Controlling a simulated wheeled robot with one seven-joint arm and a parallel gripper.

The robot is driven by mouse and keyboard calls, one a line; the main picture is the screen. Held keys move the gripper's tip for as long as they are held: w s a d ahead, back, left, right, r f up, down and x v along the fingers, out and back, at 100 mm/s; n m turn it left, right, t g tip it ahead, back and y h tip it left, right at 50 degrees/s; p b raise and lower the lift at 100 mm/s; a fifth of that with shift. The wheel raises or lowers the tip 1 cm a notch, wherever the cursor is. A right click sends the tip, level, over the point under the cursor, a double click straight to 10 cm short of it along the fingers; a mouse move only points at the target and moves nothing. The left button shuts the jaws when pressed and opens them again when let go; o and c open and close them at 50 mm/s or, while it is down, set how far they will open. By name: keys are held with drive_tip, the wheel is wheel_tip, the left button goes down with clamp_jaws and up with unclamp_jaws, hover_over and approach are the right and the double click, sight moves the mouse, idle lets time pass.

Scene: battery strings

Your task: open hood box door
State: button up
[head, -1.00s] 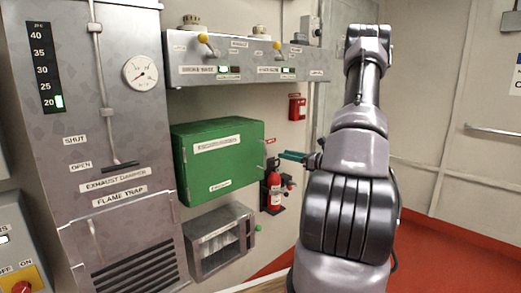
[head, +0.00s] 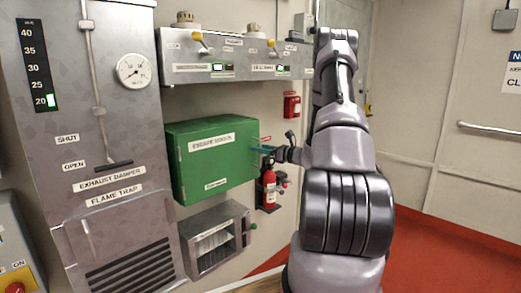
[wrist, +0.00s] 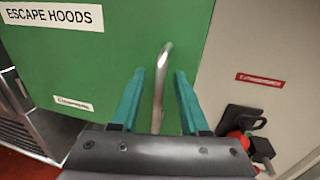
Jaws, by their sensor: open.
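The green hood box (head: 211,160) is on the wall in the head view, and its door looks shut. Its label reads "ESCAPE HOODS" in the wrist view, where the green door (wrist: 105,62) fills the left and middle. A curved metal handle (wrist: 160,85) stands near the door's right edge. My gripper (wrist: 159,80) is open, with one teal finger on each side of the handle. I cannot tell whether either finger touches it. In the head view my gripper (head: 262,149) is at the box's right edge, and the handle is too small to make out.
A red fire extinguisher (head: 269,185) hangs below and right of the box. A grey open-fronted unit (head: 215,240) is under it. A control panel with yellow-knobbed levers (head: 235,58) is above. A grey cabinet with a gauge (head: 132,71) stands to the left.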

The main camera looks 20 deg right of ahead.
clamp_jaws()
idle(1.4)
